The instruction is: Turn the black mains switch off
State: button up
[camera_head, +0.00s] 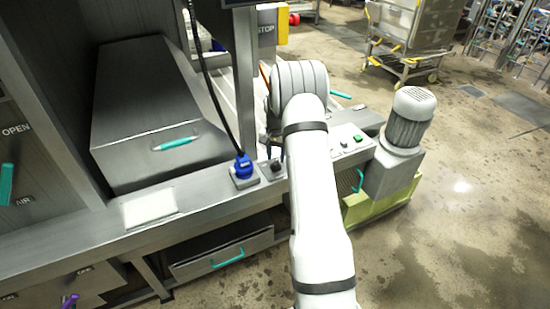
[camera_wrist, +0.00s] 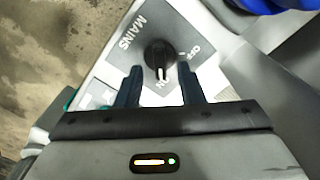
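The black mains switch (camera_wrist: 159,54) is a round knob on a pale panel, in the upper middle of the wrist view. A grey MAINS label is at its upper left, OFF is to its right and ON is below it. Its white pointer mark points down toward ON. My gripper (camera_wrist: 160,69) is open, with one dark finger on each side of the knob's lower part. Small gaps show between fingers and knob, and I see no contact. In the head view my white arm covers most of the gripper, and I cannot identify the switch there.
A blue plug (camera_head: 243,168) with a black cable stands left of my arm on the metal counter. A white panel with a green button (camera_head: 358,138) and a grey motor (camera_head: 410,117) are to the right. A closed drawer (camera_head: 222,252) is below. Open floor lies at right.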

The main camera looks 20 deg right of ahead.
jog(key=shift+f, duration=1.1)
grip_shut()
